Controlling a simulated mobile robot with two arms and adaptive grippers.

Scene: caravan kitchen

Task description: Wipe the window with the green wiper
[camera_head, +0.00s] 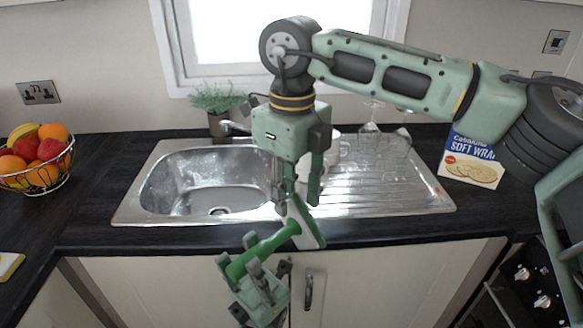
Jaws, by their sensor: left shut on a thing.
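The green wiper (262,247) has a green handle and a wide green and white head, and is held tilted in front of the sink's front edge. My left gripper (257,272), low in the picture, is shut on the lower part of its handle. My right gripper (298,203) reaches down from above with its fingers apart, close to the upper end of the wiper head. I cannot tell whether it touches the head. The window (240,35) is behind the sink at the top, bright white in a white frame. My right arm covers part of it.
A metal sink (160,205) with drainer is set in the dark worktop (95,190). A fruit basket (38,175) is left, a wrap box (470,160) right.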

